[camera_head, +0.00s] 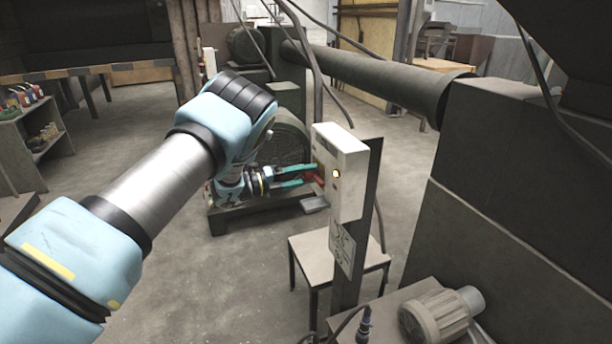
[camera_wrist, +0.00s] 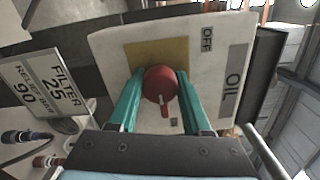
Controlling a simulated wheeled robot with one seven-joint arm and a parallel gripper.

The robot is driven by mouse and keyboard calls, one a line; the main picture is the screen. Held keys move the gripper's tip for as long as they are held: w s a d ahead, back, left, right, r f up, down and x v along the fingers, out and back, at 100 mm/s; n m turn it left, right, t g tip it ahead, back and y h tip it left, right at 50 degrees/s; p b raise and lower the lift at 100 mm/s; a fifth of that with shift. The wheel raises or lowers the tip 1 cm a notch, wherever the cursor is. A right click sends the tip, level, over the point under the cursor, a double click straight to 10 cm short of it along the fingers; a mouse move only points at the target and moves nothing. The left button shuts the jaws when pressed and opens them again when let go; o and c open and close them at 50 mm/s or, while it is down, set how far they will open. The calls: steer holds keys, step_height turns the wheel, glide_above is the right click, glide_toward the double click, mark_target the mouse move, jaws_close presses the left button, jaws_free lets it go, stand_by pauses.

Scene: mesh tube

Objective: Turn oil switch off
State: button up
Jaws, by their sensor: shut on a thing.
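The oil switch is a red rotary knob (camera_wrist: 160,85) on a yellow plate (camera_wrist: 152,52), set on a white control box (camera_head: 342,158). In the wrist view the box (camera_wrist: 108,45) carries an OFF label (camera_wrist: 207,40) and an OIL label (camera_wrist: 235,82). The knob's pointer bar points toward the bottom of the wrist picture, away from the OFF label. My gripper (camera_wrist: 160,92) has its teal fingers on both sides of the knob and is shut on it. In the head view my gripper (camera_head: 318,174) reaches the box's left face, and the knob is partly hidden.
The box stands on a dark post (camera_head: 346,270) with a paper sign. A small table (camera_head: 308,250) is behind it. A motor (camera_head: 440,315) sits at the lower right, beside a large dark machine (camera_head: 510,200). Open floor (camera_head: 200,285) lies to the left.

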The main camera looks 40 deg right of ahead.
jaws_close()
steer(key=n+b, duration=0.2)
steer(key=b, duration=0.1)
steer(key=shift+f+n, duration=0.15)
steer(key=shift+n, duration=0.25)
steer(key=n+b, duration=0.2)
steer(key=n, duration=0.1)
steer(key=shift+n, duration=0.3)
steer(key=n+b, duration=0.3)
steer(key=n, duration=0.2)
steer(key=shift+a, duration=0.1)
steer(key=n+b, duration=0.1)
steer(key=n, duration=0.5)
steer(key=shift+n, duration=0.3)
steer(key=o, duration=0.7)
jaws_free()
